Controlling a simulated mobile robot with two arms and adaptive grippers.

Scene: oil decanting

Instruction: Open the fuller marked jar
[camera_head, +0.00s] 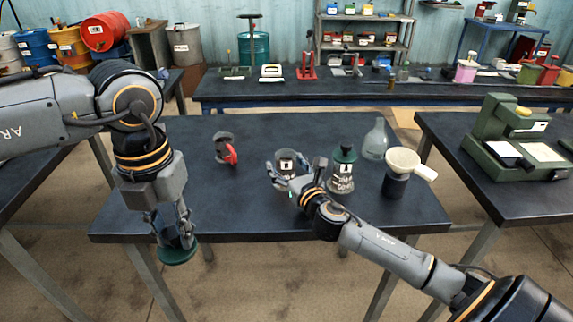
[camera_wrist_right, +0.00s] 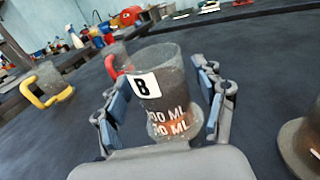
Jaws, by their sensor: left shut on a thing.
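My left gripper (camera_head: 176,238) is shut on a dark green lid (camera_head: 178,256), held off the table's front left edge. Jar B (camera_head: 286,160), a clear jar marked B, stands without a lid on the middle table. My right gripper (camera_head: 295,172) has its fingers apart around jar B. In the right wrist view the fingers (camera_wrist_right: 162,95) stand on both sides of jar B (camera_wrist_right: 162,85), with thin gaps showing. Jar A (camera_head: 342,178), marked A, stands to the right with a dark green lid on.
A glass flask (camera_head: 375,142) and a pale funnel (camera_head: 404,160) on a dark holder (camera_head: 396,184) stand right of jar A. A red-handled cup (camera_head: 224,150) stands at left. The table's front left (camera_head: 240,220) is clear. A green machine (camera_head: 500,130) is on the right table.

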